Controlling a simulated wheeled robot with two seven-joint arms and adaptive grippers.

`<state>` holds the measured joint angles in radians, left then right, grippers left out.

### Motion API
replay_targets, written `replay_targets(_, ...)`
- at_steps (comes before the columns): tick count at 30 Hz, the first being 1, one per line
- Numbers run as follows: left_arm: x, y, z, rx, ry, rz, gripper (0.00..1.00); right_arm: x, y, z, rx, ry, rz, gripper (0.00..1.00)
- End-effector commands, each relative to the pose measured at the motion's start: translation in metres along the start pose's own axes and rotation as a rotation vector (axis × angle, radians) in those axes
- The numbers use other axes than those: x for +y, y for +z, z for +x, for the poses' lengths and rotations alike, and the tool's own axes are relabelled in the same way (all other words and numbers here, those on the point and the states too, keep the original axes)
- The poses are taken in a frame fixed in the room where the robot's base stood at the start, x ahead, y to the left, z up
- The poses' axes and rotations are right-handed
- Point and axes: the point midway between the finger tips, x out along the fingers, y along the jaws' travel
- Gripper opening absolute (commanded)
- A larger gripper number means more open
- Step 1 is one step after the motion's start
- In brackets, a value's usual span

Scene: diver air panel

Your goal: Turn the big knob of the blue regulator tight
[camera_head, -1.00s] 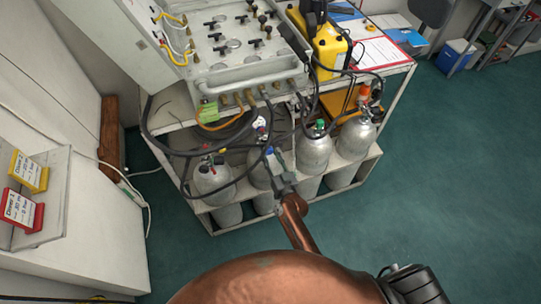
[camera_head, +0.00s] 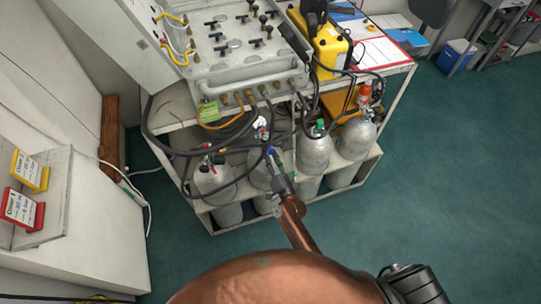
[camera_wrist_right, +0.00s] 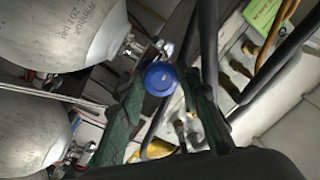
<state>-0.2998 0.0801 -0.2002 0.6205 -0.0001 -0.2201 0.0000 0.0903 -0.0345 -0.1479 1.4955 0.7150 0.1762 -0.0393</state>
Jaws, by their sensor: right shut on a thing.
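The blue regulator's big round knob (camera_wrist_right: 160,78) sits between the two dark fingers of my right gripper (camera_wrist_right: 165,85) in the right wrist view. The fingers are shut on it, one on each side. In the head view, my right gripper (camera_head: 273,160) reaches in from below to the cylinders under the panel, and a small bit of blue (camera_head: 271,151) shows at its fingertips. The regulator's body is mostly hidden behind the knob and fingers. My left gripper is not in view.
Grey cylinders (camera_head: 212,178) stand in a white rack (camera_head: 290,208) on both sides of the gripper. Black hoses (camera_head: 176,152) loop close to it. The valve panel (camera_head: 230,45) and a yellow case (camera_head: 328,48) are above.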

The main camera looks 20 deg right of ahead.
Motion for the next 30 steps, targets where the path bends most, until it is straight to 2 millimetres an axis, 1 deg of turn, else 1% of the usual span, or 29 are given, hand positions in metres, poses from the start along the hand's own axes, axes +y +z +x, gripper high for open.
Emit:
replay_targets(11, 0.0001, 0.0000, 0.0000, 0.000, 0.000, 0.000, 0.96, -0.0003, 0.0008, -0.0002, -0.001, 0.000, 0.005, 0.07)
replay_targets(12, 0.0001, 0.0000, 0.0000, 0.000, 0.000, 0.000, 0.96, -0.0002, 0.0008, -0.0002, -0.001, 0.000, 0.005, 0.32)
replay_targets(18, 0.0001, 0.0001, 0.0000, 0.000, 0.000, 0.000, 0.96, -0.0001, 0.0006, -0.0002, -0.001, 0.000, 0.005, 0.46)
replay_targets(20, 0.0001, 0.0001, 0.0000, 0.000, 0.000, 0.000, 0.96, 0.0000, 0.0005, -0.0002, 0.000, 0.000, 0.005, 0.49)
replay_targets(27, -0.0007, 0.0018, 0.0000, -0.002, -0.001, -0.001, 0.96, 0.0002, 0.0003, -0.0007, 0.000, 0.000, 0.004, 0.49)
replay_targets(30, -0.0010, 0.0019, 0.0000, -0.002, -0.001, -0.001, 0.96, 0.0010, 0.0009, -0.0063, -0.001, 0.002, 0.004, 0.49)
